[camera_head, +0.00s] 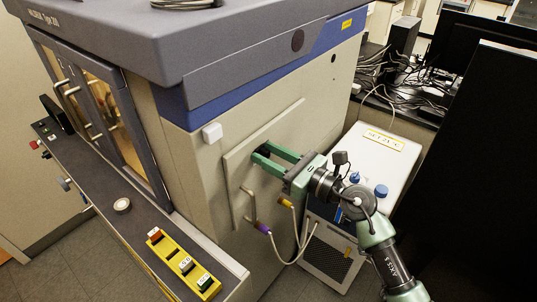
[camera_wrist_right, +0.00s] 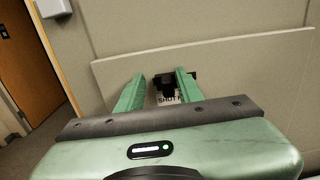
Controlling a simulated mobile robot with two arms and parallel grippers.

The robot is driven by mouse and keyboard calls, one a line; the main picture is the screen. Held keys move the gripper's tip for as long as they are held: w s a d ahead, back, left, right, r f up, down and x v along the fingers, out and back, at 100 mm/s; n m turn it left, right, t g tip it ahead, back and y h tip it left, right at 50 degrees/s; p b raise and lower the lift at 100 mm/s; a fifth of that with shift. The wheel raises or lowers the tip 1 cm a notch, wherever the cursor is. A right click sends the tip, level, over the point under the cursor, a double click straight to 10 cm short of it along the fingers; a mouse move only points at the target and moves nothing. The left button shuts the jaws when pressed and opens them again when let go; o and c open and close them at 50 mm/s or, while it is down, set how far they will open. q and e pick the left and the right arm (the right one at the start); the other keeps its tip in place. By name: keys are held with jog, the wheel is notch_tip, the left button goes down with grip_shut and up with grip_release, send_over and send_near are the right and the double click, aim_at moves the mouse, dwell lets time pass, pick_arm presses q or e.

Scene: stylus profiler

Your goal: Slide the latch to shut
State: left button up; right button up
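The latch (camera_wrist_right: 181,82) shows in the right wrist view as a small black part on the beige side panel (camera_wrist_right: 240,62). A pale label reading "SHUT" (camera_wrist_right: 168,100) sits just below it, partly cut off by my gripper body. My right gripper (camera_wrist_right: 159,75) is open, with its two green fingers apart. The latch appears between the fingers, close to the right one; I cannot tell whether they touch. In the head view the right gripper (camera_head: 260,152) reaches the raised panel (camera_head: 235,170) on the machine's side, and the latch cannot be made out. My left gripper is not in view.
A bent handle (camera_head: 248,208) and cable plugs (camera_head: 263,228) are below the gripper. A white-topped unit (camera_head: 375,150) stands right of the machine. A dark ledge with a yellow switch strip (camera_head: 183,264) runs along the front. A white box (camera_head: 212,132) is on the machine's corner.

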jog(key=b+v, duration=0.2)
jog(key=v, duration=0.6)
jog(key=shift+b, duration=0.3)
jog(key=shift+a, duration=0.1)
